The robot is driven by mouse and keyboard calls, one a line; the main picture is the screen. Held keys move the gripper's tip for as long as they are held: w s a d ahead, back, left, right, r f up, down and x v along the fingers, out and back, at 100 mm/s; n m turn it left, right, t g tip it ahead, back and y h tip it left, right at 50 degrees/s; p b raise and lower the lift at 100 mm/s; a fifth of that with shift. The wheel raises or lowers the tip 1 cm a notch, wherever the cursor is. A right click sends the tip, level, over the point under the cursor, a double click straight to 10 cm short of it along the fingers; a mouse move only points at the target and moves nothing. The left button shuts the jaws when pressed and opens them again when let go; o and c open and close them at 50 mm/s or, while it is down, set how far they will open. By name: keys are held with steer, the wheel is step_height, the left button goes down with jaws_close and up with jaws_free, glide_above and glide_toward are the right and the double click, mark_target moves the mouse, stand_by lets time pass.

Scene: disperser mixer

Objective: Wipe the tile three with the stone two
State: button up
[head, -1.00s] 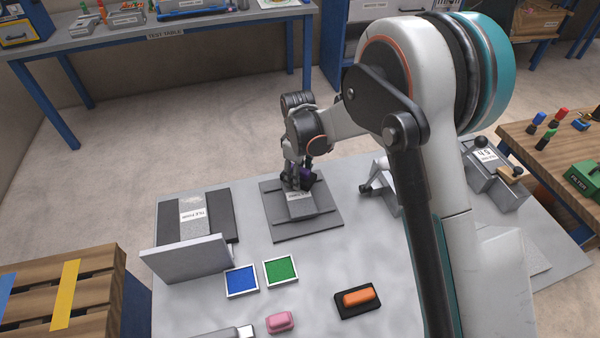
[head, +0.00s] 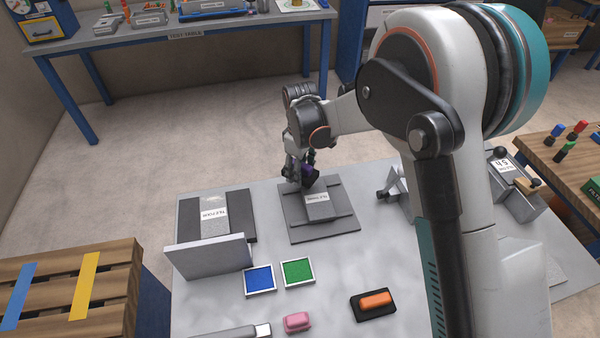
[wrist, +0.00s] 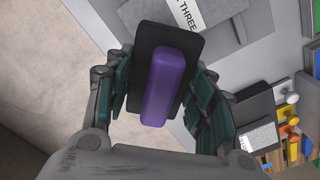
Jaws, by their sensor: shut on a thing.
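My gripper (head: 302,178) is shut on a purple stone with a black base (wrist: 165,85), which I take for stone two; it also shows in the head view (head: 309,174). Tile three is a grey tile (head: 320,208) with a white label, on a dark grey plate (head: 300,226) at the table's back edge. In the wrist view the words "TILE THREE" show on its label (wrist: 187,14). The gripper and stone are at the tile's back-left end. I cannot tell whether the stone touches the tile.
Tile four (head: 214,218) lies to the left, behind an upright grey panel (head: 208,257). A blue pad (head: 259,280), a green pad (head: 298,272), a pink stone (head: 297,322) and an orange stone (head: 375,299) on a black base lie nearer. A grey lever device (head: 515,185) stands right.

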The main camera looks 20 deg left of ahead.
steer(key=shift+d+r+p, duration=0.1)
steer(key=shift+r+p, duration=0.7)
steer(key=shift+r, duration=1.1)
steer(key=shift+w+d, duration=0.1)
